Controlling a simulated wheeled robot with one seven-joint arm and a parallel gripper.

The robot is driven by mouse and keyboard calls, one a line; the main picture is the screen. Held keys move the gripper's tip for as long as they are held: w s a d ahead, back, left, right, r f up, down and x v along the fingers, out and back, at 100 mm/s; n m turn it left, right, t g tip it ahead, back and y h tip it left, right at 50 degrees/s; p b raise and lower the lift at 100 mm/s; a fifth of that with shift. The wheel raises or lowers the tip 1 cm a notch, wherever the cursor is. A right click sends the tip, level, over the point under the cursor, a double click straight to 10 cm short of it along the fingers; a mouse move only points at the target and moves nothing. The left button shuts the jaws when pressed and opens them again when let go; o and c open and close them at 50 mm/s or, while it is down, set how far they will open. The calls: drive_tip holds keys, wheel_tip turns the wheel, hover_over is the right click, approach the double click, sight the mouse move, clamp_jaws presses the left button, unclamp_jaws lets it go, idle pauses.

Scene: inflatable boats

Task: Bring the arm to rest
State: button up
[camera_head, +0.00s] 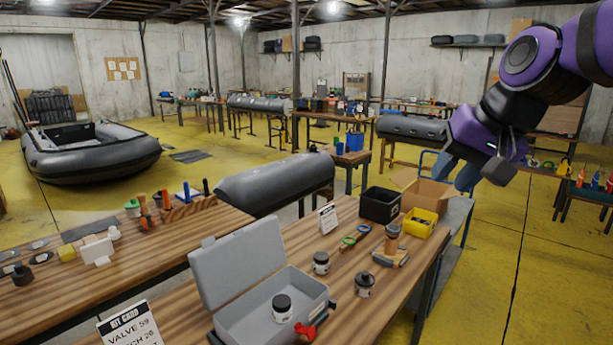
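My arm comes in from the top right, purple and black. My gripper (497,170) hangs at its lower end, up and to the right of the workbench (375,318) and apart from everything on it. Its fingers are too small and dark to show whether they are open or shut. I see nothing clearly held. On the bench, a grey case (237,262) stands with its lid up. A jar with a black lid (282,308) is inside it, and a red clamp-like piece (311,325) is at its front right edge.
Two more jars (321,263) (365,284), a yellow bin (418,223), a black bin (380,205) and an open cardboard box (425,192) are on or by the bench. A kit card (130,325) stands at front left.

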drive_tip(key=s+d+f+n+h, duration=0.1)
drive_tip(key=s+d, duration=0.3)
drive_tip(key=s, duration=0.3)
drive_tip(key=s+d+f+n+h, duration=0.1)
drive_tip(key=s+d+f+h, duration=0.1)
drive_tip(key=s+d, duration=0.2)
drive_tip(key=shift+s+f, duration=0.3)
drive_tip(key=shift+s, duration=1.6)
